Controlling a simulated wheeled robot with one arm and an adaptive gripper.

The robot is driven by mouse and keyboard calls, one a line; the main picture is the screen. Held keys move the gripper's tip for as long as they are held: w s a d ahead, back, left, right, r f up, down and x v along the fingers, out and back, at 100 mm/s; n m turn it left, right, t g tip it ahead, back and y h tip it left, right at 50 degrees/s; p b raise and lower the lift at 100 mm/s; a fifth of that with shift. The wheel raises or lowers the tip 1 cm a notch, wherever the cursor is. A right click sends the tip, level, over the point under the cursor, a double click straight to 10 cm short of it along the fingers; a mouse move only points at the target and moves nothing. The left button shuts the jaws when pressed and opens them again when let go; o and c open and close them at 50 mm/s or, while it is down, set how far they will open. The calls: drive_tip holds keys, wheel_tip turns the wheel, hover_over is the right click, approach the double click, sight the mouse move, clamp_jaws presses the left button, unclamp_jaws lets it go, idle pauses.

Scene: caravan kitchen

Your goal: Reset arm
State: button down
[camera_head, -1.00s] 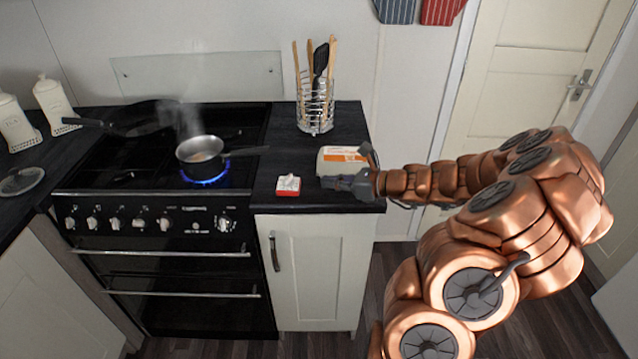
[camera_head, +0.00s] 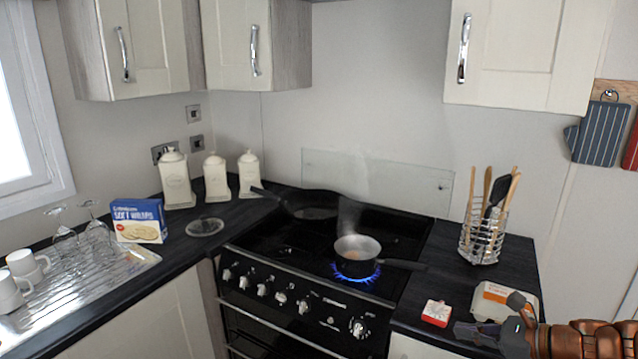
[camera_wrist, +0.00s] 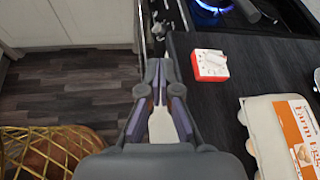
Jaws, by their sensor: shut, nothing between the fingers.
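My gripper (camera_head: 468,333) is at the lower right of the head view, over the front edge of the right-hand worktop. In the wrist view its fingers (camera_wrist: 160,70) are shut with nothing between them. An egg box (camera_head: 490,298) with an orange label lies close beside my gripper; it also shows at the right of the wrist view (camera_wrist: 262,135). I cannot tell whether they touch. Only the wrist end of my copper arm (camera_head: 590,340) shows in the head view; the rest is out of frame.
A small red and white box (camera_head: 436,313) lies near the gripper. A pan (camera_head: 358,262) steams over a lit blue flame on the hob. A utensil rack (camera_head: 482,240) stands behind. Dark floor (camera_wrist: 75,95) lies left of the gripper, with a yellow mesh basket (camera_wrist: 45,150) below.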

drive_tip(key=s+a+n+g+h, duration=0.1)
drive_tip(key=s+a+n+g, duration=0.3)
drive_tip(key=s+a+n, duration=0.4)
drive_tip(key=s+a+n+g, duration=0.4)
drive_tip(key=a+n+g, duration=0.1)
drive_tip(key=a, duration=0.5)
drive_tip(key=s+d+n+g+h, duration=0.2)
drive_tip(key=s+n+h, duration=0.6)
drive_tip(key=s, duration=0.9)
drive_tip(key=d+n, duration=0.2)
drive_tip(key=n, duration=0.1)
drive_tip(key=shift+h, duration=0.3)
